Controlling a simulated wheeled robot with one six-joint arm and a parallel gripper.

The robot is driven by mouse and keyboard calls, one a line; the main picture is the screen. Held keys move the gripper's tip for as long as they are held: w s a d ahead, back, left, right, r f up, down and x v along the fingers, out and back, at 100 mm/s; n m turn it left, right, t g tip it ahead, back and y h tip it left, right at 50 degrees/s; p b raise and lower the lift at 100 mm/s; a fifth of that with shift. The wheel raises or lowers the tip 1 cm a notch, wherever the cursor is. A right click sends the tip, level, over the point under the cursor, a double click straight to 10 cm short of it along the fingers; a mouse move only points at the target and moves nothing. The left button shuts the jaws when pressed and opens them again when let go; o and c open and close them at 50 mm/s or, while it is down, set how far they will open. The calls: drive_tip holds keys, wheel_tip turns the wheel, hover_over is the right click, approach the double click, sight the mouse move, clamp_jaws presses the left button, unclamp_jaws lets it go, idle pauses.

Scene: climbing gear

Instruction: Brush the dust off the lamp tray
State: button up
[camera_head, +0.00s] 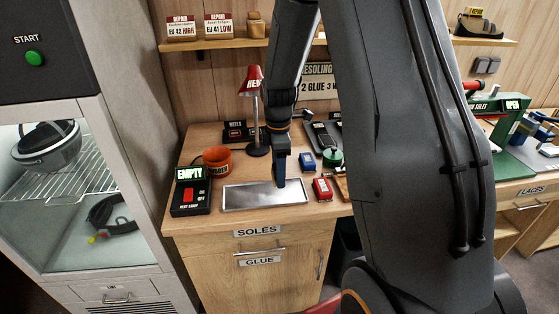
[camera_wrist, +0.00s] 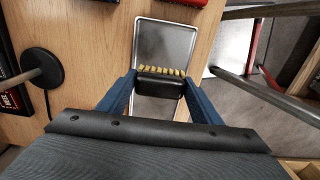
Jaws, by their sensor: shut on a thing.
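The lamp tray is a shallow, shiny metal tray (camera_head: 240,197) on the bench, below the red heat lamp (camera_head: 252,82). It also shows in the wrist view (camera_wrist: 165,42). My gripper (camera_head: 280,184) points down over the right part of the tray. In the wrist view my gripper (camera_wrist: 160,78) is shut on a dark brush (camera_wrist: 160,86) with yellow bristles, held between the blue fingers. The brush is over the tray; I cannot tell whether the bristles touch it. No dust can be made out on the tray. In the head view the brush is hidden or too small to tell.
A black box reading EMPTY (camera_head: 190,192) stands left of the tray, and an orange pot (camera_head: 217,160) behind it. A red item (camera_head: 321,188), a blue item (camera_head: 305,160) and a green round item (camera_head: 333,157) lie to the right. The lamp base (camera_wrist: 38,68) is close to my gripper.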

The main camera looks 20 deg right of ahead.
drive_tip(key=shift+r+p, duration=0.65)
drive_tip(key=shift+r, duration=0.5)
drive_tip(key=shift+s, duration=0.1)
